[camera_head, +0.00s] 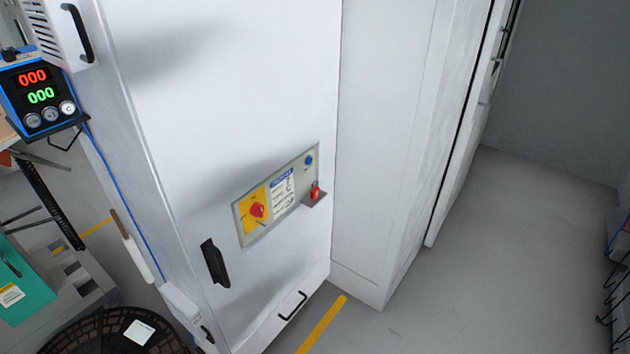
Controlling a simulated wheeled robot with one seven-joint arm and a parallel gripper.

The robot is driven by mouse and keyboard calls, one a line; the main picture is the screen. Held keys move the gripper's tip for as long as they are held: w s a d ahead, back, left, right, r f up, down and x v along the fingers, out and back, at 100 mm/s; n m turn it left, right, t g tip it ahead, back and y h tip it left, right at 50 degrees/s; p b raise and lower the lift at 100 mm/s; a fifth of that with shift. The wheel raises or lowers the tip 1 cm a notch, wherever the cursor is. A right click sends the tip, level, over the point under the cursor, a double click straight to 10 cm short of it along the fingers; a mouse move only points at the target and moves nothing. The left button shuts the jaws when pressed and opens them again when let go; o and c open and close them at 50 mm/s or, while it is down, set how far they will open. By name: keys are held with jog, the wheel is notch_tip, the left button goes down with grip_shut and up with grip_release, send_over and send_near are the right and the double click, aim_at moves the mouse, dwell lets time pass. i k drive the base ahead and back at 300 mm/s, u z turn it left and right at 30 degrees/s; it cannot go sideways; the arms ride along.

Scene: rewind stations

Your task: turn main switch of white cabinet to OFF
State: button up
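The white cabinet (220,120) stands in the left half of the view and appears tilted. A grey panel (273,225) is set on its front. On the panel's left is the main switch, a red rotary knob (257,210) on a yellow plate (249,222). The knob's exact position is too small to tell. Right of it are a white label with a blue header (283,192), a blue button (309,160) and a small red item (315,191) on a ledge. My gripper is not in view.
A black handle (214,263) sits left of the panel. A display box (40,95) with red and green digits, a teal box (22,282) and a black round basket (115,335) are at left. Open grey floor (480,270) lies at right, with a wire rack at its edge.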

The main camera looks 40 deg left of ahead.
aim_at(257, 210)
jog(key=i, duration=1.1)
jog(key=u, duration=4.2)
jog(key=i, duration=0.5)
